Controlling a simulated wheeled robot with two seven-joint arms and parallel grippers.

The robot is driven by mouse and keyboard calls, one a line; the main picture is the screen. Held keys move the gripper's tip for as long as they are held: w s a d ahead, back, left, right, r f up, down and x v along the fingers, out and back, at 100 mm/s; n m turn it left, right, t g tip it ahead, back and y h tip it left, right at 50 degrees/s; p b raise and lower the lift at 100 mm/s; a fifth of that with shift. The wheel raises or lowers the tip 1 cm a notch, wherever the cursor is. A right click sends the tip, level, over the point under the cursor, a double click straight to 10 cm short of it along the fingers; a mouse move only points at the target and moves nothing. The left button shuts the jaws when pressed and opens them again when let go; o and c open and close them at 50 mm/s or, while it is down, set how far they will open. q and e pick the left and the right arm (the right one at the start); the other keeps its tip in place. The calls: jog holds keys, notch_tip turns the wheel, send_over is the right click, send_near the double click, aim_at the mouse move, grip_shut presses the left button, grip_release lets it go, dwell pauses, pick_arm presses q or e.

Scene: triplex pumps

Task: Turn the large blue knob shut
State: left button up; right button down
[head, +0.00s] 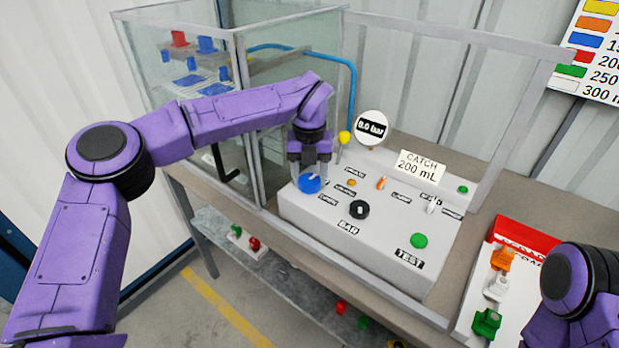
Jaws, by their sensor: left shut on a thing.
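The large blue knob (309,183) sits at the left end of the light grey control panel (385,232). My left gripper (309,172) points down onto the knob from above, its fingers shut on it. The fingers hide the knob's back part, and its exact turn is hard to read. My right arm shows only in part at the lower right corner; its gripper is out of the picture.
A black knob (358,209), a green button (419,241) and small switches share the panel. A gauge (371,128) reads 0.0 bar behind it. A clear-walled cabinet (190,80) stands left. A red-topped tray (524,238) with coloured parts lies right.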

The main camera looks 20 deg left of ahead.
aim_at(308, 178)
pick_arm(q)
jog(key=shift+n, duration=0.4)
jog(key=o, duration=1)
jog(key=shift+f, duration=0.1)
jog(key=shift+o, duration=0.2)
notch_tip(308, 178, up, 11)
jog(key=shift+f+b, duration=0.2)
jog(key=shift+b, duration=0.2)
jog(key=shift+a, duration=0.15)
